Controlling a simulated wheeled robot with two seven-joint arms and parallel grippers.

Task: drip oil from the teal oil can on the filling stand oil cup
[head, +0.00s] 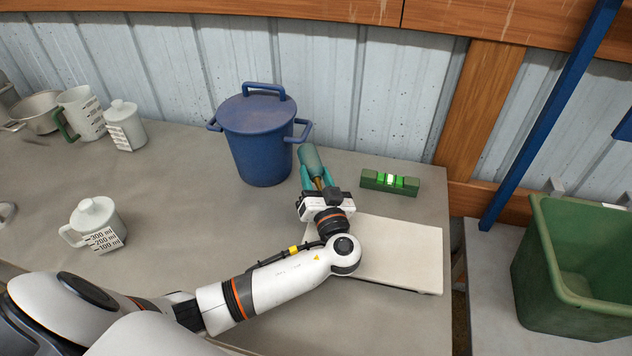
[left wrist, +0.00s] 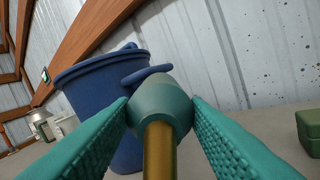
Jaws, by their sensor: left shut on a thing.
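The teal oil can (head: 311,158) is in my left gripper (head: 315,176), just right of the blue pot. Its teal body points away from the hand, and a brass-coloured tube runs back towards the wrist. In the left wrist view the two teal fingers (left wrist: 160,108) press on either side of the can's rounded teal body (left wrist: 160,96), with the brass tube (left wrist: 158,150) below it. The can lies roughly in line with the gripper. I cannot make out a filling stand or its oil cup in either view. My right gripper is not in view.
A blue lidded pot (head: 262,140) stands left of the gripper. A green spirit level (head: 390,182) lies to the right. A pale board (head: 400,255) lies under my wrist. White measuring jugs (head: 97,225) stand at left. A green crate (head: 575,275) is at far right.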

